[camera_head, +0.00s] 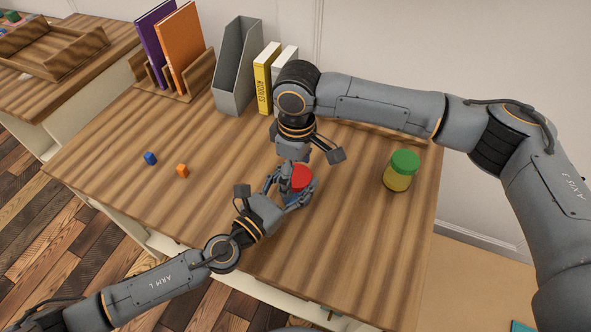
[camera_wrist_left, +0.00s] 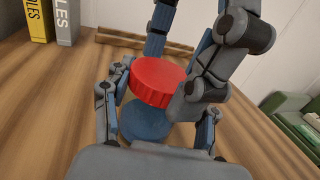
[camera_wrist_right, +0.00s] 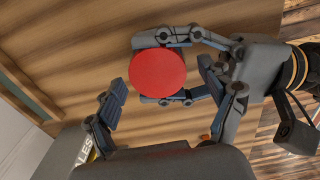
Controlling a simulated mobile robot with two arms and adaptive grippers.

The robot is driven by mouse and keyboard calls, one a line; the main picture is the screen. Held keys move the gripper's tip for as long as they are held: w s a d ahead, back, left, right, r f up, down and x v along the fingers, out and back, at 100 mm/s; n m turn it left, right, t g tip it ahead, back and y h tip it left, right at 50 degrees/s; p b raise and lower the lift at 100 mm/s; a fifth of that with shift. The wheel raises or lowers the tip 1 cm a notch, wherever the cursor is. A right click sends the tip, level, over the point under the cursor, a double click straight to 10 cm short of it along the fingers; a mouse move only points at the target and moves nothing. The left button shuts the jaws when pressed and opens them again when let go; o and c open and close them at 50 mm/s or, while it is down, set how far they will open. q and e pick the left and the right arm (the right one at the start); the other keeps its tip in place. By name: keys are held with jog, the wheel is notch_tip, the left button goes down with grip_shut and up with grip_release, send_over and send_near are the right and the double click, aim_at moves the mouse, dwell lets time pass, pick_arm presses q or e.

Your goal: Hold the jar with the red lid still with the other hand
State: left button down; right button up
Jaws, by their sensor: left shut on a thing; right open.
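My left gripper (camera_head: 287,196) is shut around the jar body, a finger on each side, below the lid. My right gripper (camera_wrist_right: 163,91) is open above the jar, its fingers apart on either side of the red lid (camera_wrist_right: 158,72). I cannot tell whether either right finger touches the lid. In the head view the two grippers hide much of the jar.
A jar with a green lid (camera_head: 402,167) stands to the right. A grey file holder (camera_head: 236,75), a yellow book (camera_head: 264,80) and a book rack (camera_head: 174,83) stand at the back. The table's front left is clear.

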pick_arm(q)
jog(key=shift+s+f, duration=0.15)
jog(key=shift+f, duration=0.35)
pick_arm(e)
jog(key=shift+d+r, duration=0.1)
jog(key=shift+r, duration=2.1)
pick_arm(q)
jog(key=shift+c, duration=2.1)
grip_release()
jog(key=shift+o, duration=0.4)
jog(key=shift+w+r, duration=0.1)
jog(key=shift+w, duration=0.1)
pick_arm(e)
jog(key=shift+w+f, duration=0.1)
jog(key=shift+w, duration=0.05)
pick_arm(q)
jog(key=shift+r, duration=0.1)
